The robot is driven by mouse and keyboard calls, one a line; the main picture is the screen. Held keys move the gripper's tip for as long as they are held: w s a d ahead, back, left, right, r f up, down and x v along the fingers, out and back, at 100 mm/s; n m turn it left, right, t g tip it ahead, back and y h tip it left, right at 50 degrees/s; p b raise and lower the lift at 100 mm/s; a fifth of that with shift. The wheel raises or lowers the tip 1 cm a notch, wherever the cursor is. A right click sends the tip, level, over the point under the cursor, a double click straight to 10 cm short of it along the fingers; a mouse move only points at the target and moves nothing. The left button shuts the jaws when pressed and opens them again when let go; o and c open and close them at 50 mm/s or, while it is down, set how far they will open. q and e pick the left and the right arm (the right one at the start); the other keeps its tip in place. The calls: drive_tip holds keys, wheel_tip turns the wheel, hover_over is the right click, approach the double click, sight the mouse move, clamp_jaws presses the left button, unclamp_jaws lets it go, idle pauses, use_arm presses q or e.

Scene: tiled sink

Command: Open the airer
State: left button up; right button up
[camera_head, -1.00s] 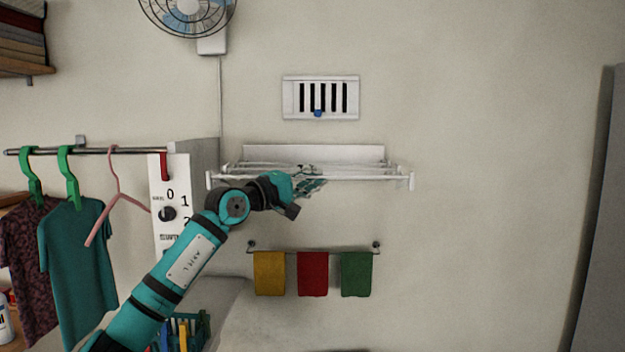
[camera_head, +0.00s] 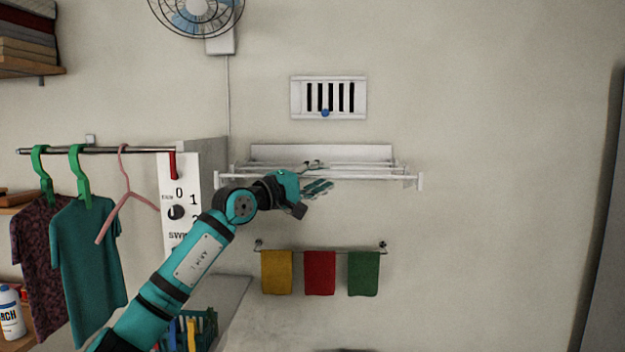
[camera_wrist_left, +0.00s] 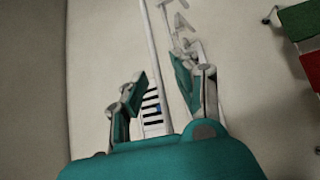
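The airer (camera_head: 405,181) is a white rack on the wall, with a back plate and several thin rails standing out from it. My left gripper (camera_head: 320,177) is at the middle of its front rail, seen from the side. In the left wrist view the two fingers (camera_wrist_left: 158,76) stand apart with nothing clamped. A long white rail of the airer (camera_wrist_left: 154,50) runs between them in the picture, and its folding side arms (camera_wrist_left: 184,40) show beyond the right finger. I cannot tell whether a finger touches the rail. My right gripper is not in view.
A white vent (camera_head: 346,98) with a blue knob is above the airer. A towel rail with yellow, red and green towels (camera_head: 320,273) hangs below. Left are a switch panel (camera_head: 193,200) and hanging clothes (camera_head: 88,255). The wall to the right is bare.

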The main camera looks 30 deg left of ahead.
use_arm(q)
drive_tip(key=v, duration=1.2)
idle(0.4)
